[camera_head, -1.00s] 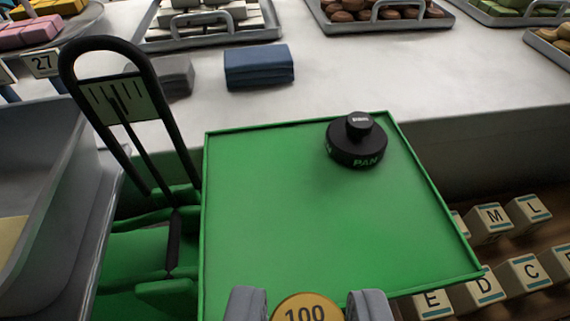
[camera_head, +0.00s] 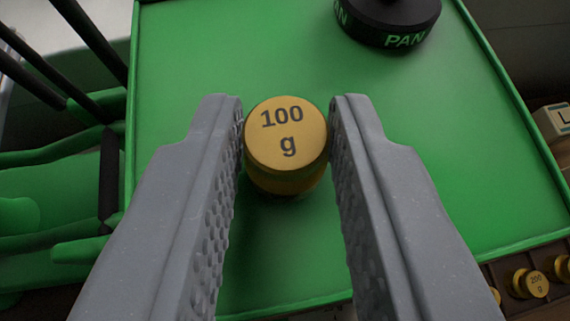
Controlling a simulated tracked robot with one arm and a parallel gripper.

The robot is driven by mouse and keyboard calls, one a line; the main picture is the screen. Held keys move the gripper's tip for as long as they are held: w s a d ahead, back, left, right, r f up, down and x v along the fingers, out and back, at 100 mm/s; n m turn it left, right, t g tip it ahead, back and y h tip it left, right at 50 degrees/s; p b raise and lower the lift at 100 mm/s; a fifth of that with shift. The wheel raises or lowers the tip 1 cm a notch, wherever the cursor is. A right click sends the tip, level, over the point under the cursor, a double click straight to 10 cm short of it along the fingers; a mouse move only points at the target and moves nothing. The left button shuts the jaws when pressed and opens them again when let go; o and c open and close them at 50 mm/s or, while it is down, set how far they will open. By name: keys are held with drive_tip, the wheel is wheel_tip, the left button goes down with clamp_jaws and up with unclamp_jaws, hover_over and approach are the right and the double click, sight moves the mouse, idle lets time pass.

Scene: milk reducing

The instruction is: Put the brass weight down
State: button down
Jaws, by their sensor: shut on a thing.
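A black disc-shaped weight marked "PAN" (camera_head: 392,22) stands on the pan's far part. The green scale body (camera_head: 55,180) with black bars is at left. Other brass weights (camera_head: 530,284) sit in a rack at lower right. The pan's middle right is clear.

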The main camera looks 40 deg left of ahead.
drive_tip(key=c, duration=1.2)
unclamp_jaws()
drive_tip(key=shift+r, duration=0.1)
drive_tip(key=shift+s+d+r, duration=0.25)
drive_tip(key=shift+s, duration=0.05)
drive_tip(key=b+v, duration=0.2)
drive_tip(key=v, duration=0.9)
